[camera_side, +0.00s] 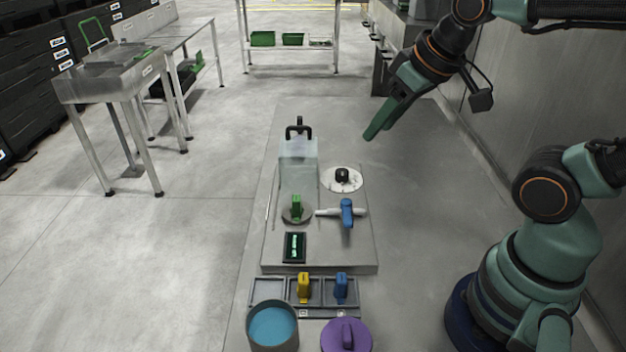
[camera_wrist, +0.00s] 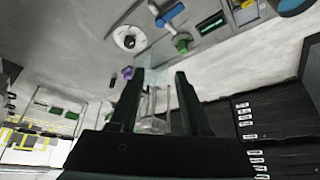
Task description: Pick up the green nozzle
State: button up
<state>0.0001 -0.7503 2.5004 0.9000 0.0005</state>
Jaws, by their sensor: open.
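A small upright green piece, which looks like the green nozzle (camera_side: 296,206), stands on a round grey disc in front of a clear box in the side view. In the wrist view the green nozzle (camera_wrist: 182,42) shows above and beyond my fingertips. My gripper (camera_side: 376,131) is high up, to the right of and behind the nozzle, well apart from it. In the wrist view my gripper (camera_wrist: 160,78) has its two dark fingers spread with nothing held between them.
A clear box (camera_side: 298,172) with a black handle stands behind the nozzle. A blue-handled valve (camera_side: 347,212) and white disc (camera_side: 343,181) are to its right. Nearer are a lit display (camera_side: 294,247), yellow nozzle (camera_side: 303,286), blue nozzle (camera_side: 341,286), blue-filled pot (camera_side: 273,327) and purple lid (camera_side: 347,336).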

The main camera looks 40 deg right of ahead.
jog(key=o, duration=0.3)
jog(key=shift+w, duration=0.1)
jog(key=n+g, duration=0.6)
jog(key=n, duration=0.3)
send_over(296, 198)
notch_tip(296, 198, down, 9)
jog(key=f, duration=0.6)
jog(key=shift+s+d+f, duration=0.2)
jog(key=shift+s+f, duration=0.05)
jog(key=shift+f, duration=0.05)
jog(key=shift+w+a+f, duration=0.1)
jog(key=shift+w+f, duration=0.05)
jog(key=shift+f, duration=1.2)
jog(key=shift+w+a+f, duration=0.1)
jog(key=shift+f, duration=1.2)
